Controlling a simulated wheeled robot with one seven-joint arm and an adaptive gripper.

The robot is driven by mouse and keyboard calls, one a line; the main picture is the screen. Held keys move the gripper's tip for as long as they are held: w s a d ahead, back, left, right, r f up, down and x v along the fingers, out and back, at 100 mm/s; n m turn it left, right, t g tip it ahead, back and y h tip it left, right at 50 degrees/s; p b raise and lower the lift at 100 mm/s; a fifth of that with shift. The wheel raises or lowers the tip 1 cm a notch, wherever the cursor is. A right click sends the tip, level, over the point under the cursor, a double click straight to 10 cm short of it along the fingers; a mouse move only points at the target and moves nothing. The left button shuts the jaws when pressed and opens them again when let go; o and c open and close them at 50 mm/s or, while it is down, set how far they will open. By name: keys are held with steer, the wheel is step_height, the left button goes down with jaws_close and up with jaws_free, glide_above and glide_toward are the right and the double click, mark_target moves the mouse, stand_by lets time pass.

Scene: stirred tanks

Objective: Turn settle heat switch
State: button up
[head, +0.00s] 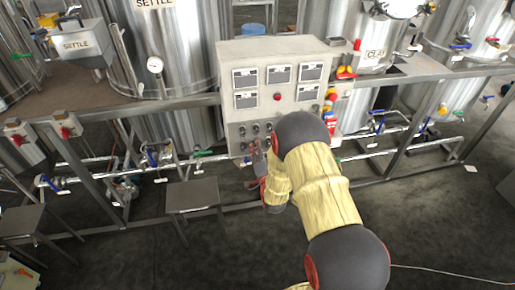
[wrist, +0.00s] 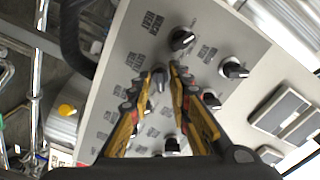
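The grey control panel (head: 290,118) stands in the middle of the head view, with a cluster of small switches (head: 257,128) at its lower left. My gripper (head: 262,165) is in front of that cluster, partly hidden by my arm. In the wrist view my gripper (wrist: 166,70) points at the panel face (wrist: 125,80), its two yellow-black fingers apart. A grey switch knob (wrist: 160,78) shows between the fingertips, closer to the left finger; whether they touch is unclear. The labels beside the knobs are too blurred to tell which one is settle heat.
Other black knobs (wrist: 234,68) and (wrist: 182,40) sit close around the fingers. Display windows (head: 280,74) are above the switches. A tank marked SETTLE (head: 160,50) stands left and one marked CLAY (head: 374,58) right. A small table (head: 192,194) stands on the floor, left.

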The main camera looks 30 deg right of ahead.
jaws_close()
steer(key=shift+n+b, duration=0.3)
steer(key=shift+n, duration=0.1)
steer(key=n+b, duration=0.9)
steer(key=n, duration=1.4)
stand_by(0.5)
steer(key=shift+o, duration=1.3)
jaws_free()
